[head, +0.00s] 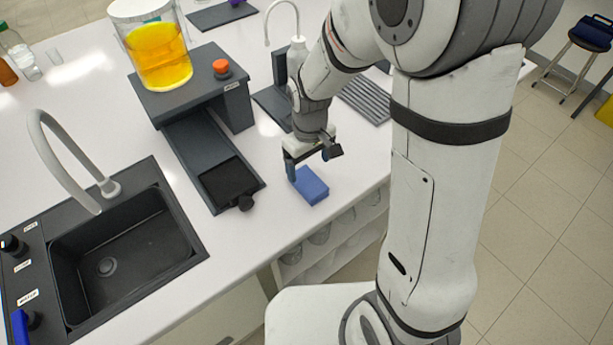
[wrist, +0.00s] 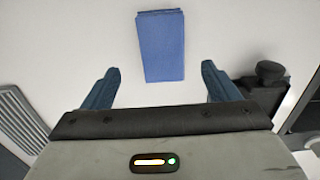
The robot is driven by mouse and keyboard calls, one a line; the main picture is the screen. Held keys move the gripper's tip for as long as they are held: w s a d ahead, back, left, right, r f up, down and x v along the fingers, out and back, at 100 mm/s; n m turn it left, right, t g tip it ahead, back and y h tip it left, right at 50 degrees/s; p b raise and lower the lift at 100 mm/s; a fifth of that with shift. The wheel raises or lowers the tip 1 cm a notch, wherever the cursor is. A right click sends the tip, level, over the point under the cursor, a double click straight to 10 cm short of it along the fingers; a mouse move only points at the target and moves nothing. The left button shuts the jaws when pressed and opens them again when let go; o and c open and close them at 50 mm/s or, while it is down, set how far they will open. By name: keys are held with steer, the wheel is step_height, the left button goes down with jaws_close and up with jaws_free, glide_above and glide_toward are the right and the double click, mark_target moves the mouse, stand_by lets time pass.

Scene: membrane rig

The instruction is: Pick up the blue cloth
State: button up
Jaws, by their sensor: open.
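The blue cloth (head: 311,186) is a folded block lying on the white counter near its front edge, right of the dark rig. In the wrist view the cloth (wrist: 162,46) lies ahead of the fingertips, roughly centred between them. My gripper (head: 307,167) is above the counter close to the cloth in the head view. In the wrist view my gripper (wrist: 160,72) has its two blue fingers wide apart with nothing between them. The gripper hides a small part of the cloth's back corner in the head view.
The dark rig (head: 190,92) with a beaker of yellow liquid (head: 160,55) stands left of the cloth. Its black knob (head: 245,203) is close by. A black sink (head: 125,245) is at lower left. A grey ribbed rack (head: 364,100) lies behind.

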mark_target(308, 181)
steer(key=shift+s+a+f+p, duration=0.1)
steer(key=shift+f+p, duration=0.3)
steer(key=shift+f, duration=1.35)
steer(key=shift+a+f+p, duration=0.1)
steer(key=shift+f+p, duration=0.3)
steer(key=shift+f, duration=1.3)
steer(key=c, duration=1.1)
steer(key=shift+o, duration=0.2)
steer(key=shift+r, duration=0.15)
step_height(308, 181, up, 10)
steer(key=b, duration=0.1)
